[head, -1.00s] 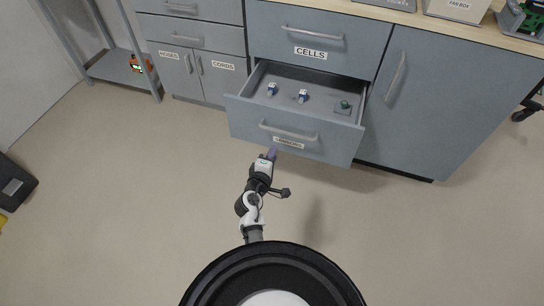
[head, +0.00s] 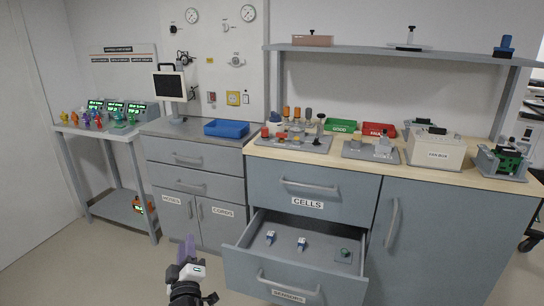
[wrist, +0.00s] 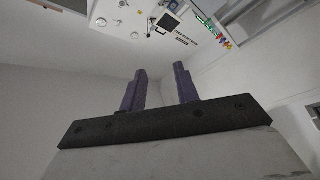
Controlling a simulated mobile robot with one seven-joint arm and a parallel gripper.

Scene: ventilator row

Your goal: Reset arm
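My gripper (head: 186,250) is at the lower left of the head view, in front of the cabinets, with its purple fingers pointing up. In the wrist view my gripper (wrist: 160,90) has its two purple fingers apart with nothing between them. It is left of the open drawer (head: 240,272) and apart from it.
The open drawer juts out and holds two small blue-and-white parts (head: 270,237) (head: 301,243) and a small green piece (head: 345,252). The worktop (head: 470,178) above carries trays, fixtures and a fan box (head: 437,155). A side table (head: 75,127) with ventilator screens stands at the left.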

